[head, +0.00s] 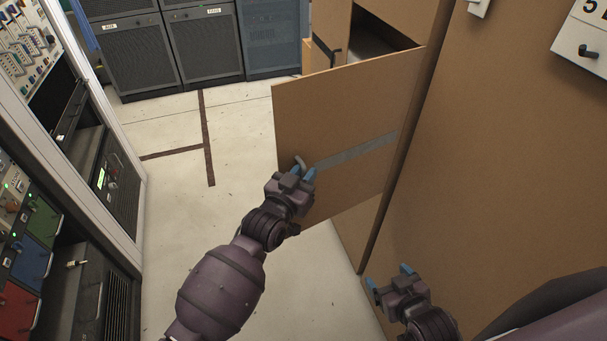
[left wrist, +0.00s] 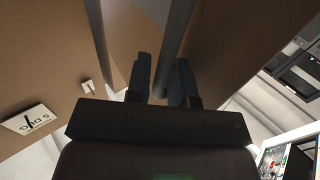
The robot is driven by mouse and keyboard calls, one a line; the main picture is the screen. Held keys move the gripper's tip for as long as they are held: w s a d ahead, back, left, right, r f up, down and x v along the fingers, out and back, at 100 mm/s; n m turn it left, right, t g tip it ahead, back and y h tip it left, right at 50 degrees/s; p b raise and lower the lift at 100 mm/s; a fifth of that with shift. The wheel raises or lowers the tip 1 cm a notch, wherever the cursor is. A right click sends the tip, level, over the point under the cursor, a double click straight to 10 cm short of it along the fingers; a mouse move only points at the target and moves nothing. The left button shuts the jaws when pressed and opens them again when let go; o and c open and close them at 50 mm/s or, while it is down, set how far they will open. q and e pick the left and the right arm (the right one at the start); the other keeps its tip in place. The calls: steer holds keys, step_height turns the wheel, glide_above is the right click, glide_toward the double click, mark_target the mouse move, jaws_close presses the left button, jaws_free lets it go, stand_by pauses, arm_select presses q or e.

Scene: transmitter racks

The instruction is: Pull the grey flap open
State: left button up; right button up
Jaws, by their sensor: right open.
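The flap (head: 340,110) is a brown board with a grey strip (head: 357,151) across it, standing out at an angle from the brown wall. A small curved grey handle (head: 299,162) sits near its left edge. My left gripper (head: 304,172) is at this handle, its blue fingers close together on either side of it. My right gripper (head: 390,278) is open and empty, low beside the brown wall, away from the flap.
A brown wall (head: 500,150) fills the right side, with a numbered white sign (head: 585,35). A rack with coloured panels (head: 40,220) stands at the left. Dark cabinets (head: 205,45) line the back. The pale floor (head: 180,220) between is clear.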

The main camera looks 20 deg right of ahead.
arm_select(q)
steer(key=shift+o, duration=1)
steer(key=shift+a+f, duration=0.1)
steer(key=v, duration=1)
steer(key=shift+s+a, duration=0.2)
steer(key=shift+s, duration=0.05)
